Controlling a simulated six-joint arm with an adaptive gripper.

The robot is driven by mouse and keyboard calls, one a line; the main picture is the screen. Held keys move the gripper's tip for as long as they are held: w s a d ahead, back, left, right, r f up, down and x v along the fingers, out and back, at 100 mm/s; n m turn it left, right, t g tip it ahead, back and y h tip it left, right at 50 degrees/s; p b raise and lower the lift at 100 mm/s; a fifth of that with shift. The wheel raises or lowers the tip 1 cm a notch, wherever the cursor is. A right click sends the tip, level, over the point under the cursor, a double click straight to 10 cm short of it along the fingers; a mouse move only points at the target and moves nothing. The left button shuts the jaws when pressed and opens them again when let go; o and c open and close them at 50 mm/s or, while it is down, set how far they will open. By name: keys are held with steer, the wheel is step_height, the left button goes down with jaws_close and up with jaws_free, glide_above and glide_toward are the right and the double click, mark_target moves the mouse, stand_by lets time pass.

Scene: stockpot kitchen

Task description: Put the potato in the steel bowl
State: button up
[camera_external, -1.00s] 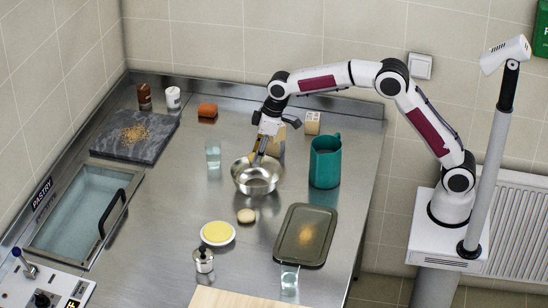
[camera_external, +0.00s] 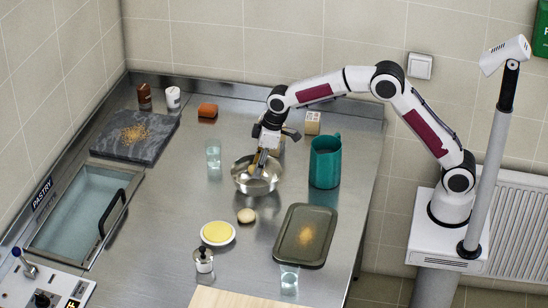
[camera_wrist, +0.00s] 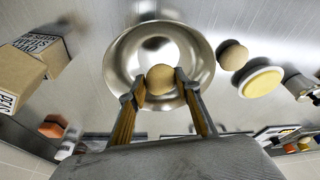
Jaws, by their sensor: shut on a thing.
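The steel bowl (camera_external: 243,185) stands on the counter near its middle; in the wrist view it shows as a round shiny rim (camera_wrist: 116,55). My gripper (camera_external: 256,168) points down into the bowl's opening from the back. Its two fingers are shut on a round tan potato (camera_wrist: 160,79), which lies between the fingertips within the bowl's outline. In the external view the potato is small and partly hidden by the fingers. I cannot tell whether it touches the bowl's floor.
Another round tan item (camera_external: 246,216) lies in front of the bowl, near a yellow-topped dish (camera_external: 217,233). A teal jug (camera_external: 325,163) stands right of the bowl, a clear glass (camera_external: 213,154) left. A dark green tray (camera_external: 305,236) lies front right. Boxes (camera_wrist: 40,53) stand behind.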

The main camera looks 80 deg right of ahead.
steer(key=shift+f, duration=2.45)
steer(key=shift+f, duration=0.1)
steer(key=o, duration=1.1)
steer(key=shift+f, duration=0.1)
steer(key=a+v, duration=0.1)
steer(key=v, duration=1.1)
steer(key=shift+d+r, duration=0.2)
steer(key=shift+d, duration=0.35)
